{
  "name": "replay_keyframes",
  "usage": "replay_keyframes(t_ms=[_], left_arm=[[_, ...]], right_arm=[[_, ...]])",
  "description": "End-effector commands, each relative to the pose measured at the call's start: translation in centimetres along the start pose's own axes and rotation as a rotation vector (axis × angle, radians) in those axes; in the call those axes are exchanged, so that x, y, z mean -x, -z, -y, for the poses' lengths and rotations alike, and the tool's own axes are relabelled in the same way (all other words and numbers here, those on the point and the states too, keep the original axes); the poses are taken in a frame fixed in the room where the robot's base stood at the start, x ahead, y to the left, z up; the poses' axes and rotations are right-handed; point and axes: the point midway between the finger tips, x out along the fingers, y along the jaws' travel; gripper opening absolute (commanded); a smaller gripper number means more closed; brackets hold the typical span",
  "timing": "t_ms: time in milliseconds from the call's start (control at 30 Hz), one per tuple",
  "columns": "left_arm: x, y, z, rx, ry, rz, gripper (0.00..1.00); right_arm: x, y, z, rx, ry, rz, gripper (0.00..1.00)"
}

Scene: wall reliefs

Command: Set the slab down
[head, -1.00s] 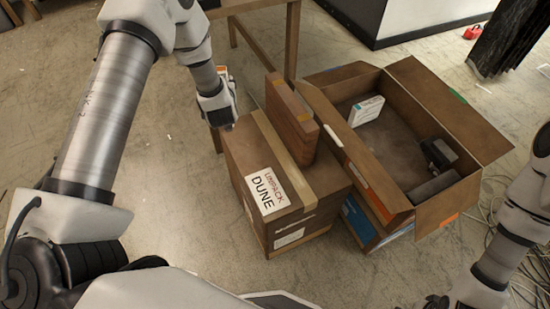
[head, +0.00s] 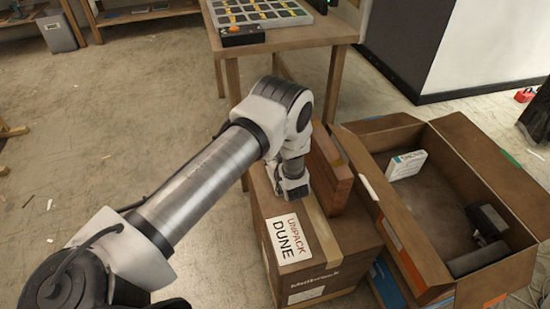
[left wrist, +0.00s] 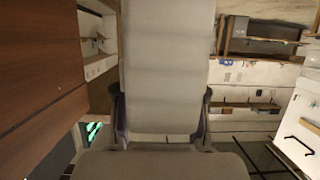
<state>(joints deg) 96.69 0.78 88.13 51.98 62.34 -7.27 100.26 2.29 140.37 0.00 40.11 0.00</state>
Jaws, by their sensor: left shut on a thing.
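In the left wrist view a pale, plain slab (left wrist: 160,60) stands between the dark pads of my left gripper (left wrist: 160,115), which is shut on it. In the head view my left gripper (head: 292,186) points down at the top of a brown cardboard box (head: 305,262) labelled DUNE, just left of a reddish-brown upright block (head: 330,172). The slab cannot be made out there, hidden by my arm. Whether it touches the box top I cannot tell. My right gripper is not in view.
An open carton (head: 440,215) with a white box (head: 406,165) and dark items stands right of the labelled box. A wooden table (head: 290,38) with a gridded panel (head: 258,12) is behind. The floor at left is mostly clear.

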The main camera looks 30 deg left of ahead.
Motion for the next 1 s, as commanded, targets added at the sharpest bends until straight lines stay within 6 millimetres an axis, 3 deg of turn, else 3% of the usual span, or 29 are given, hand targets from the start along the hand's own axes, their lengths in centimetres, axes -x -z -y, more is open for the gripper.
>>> replay_keyframes(t_ms=[167,200,233,267,667,1000], left_arm=[[-0.1,-0.1,0.0,0.0,0.0,-0.001,0.0],[-0.1,-0.1,0.0,-0.001,0.0,0.0,0.52],[0.0,-0.1,0.0,-0.001,0.0,0.0,0.62],[0.0,-0.1,0.0,-0.001,0.0,0.0,0.66],[0.8,0.1,-0.1,-0.001,-0.002,0.001,0.66],[8.9,0.2,-0.1,-0.005,-0.004,0.0,0.66]], right_arm=[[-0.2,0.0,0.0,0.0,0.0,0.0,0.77],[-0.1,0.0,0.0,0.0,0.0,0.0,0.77],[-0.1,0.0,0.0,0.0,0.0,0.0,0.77],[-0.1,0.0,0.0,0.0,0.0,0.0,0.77],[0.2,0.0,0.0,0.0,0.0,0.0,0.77],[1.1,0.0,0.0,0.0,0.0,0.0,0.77]])
